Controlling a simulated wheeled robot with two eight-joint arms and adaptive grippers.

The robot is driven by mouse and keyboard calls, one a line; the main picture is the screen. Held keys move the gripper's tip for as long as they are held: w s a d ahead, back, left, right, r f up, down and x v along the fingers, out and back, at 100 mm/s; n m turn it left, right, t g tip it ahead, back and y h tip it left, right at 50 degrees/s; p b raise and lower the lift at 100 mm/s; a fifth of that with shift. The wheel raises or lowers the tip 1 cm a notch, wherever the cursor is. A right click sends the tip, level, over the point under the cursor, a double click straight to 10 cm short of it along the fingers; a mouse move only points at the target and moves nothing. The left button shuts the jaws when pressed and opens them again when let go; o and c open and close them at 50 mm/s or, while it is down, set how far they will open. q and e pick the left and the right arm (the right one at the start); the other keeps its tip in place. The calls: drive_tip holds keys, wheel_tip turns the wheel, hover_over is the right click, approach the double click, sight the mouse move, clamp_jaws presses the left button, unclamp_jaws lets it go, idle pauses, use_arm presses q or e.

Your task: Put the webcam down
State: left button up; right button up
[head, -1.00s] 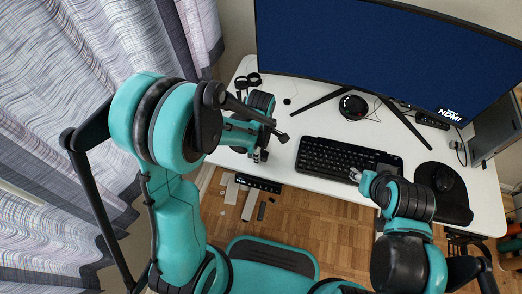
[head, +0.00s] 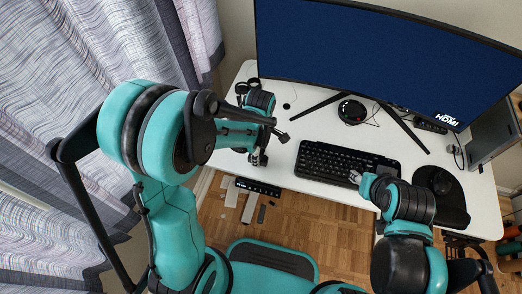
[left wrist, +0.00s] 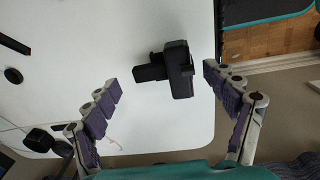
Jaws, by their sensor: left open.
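The black webcam (left wrist: 178,70) shows in the left wrist view. It lies on the white desk (left wrist: 60,75) near the desk's edge, with a block-like body and a narrower part pointing left in the picture. My left gripper (left wrist: 162,84) is open, its two fingers spread on either side, apart from the webcam. In the head view my left gripper (head: 258,157) is low at the desk's front left; the webcam cannot be told from the dark fingers there. My right gripper (head: 362,178) is by the keyboard's lower right end, and its opening is unclear.
The black keyboard (head: 335,160) lies in the middle of the desk. A mouse (head: 440,181) on a dark mat, a large monitor (head: 390,60) and a round black puck (head: 352,110) stand around it. The desk between left gripper and monitor stand is mostly clear.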

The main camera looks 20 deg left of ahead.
use_arm(q)
wheel_tip(320, 180, up, 9)
drive_tip(key=p, duration=0.4)
drive_tip(key=s+a+r+m+t, duration=0.2)
drive_tip(key=s+r+m, duration=0.3)
drive_tip(key=m, duration=0.3)
drive_tip(key=s+a+r+m+t, duration=0.3)
drive_tip(key=s+r+m+t, duration=0.1)
drive_tip(key=m, duration=0.5)
drive_tip(key=shift+s+r+m+t+b, duration=0.3)
drive_tip(key=shift+s+r+t, duration=0.1)
drive_tip(key=shift+s+r, duration=0.5)
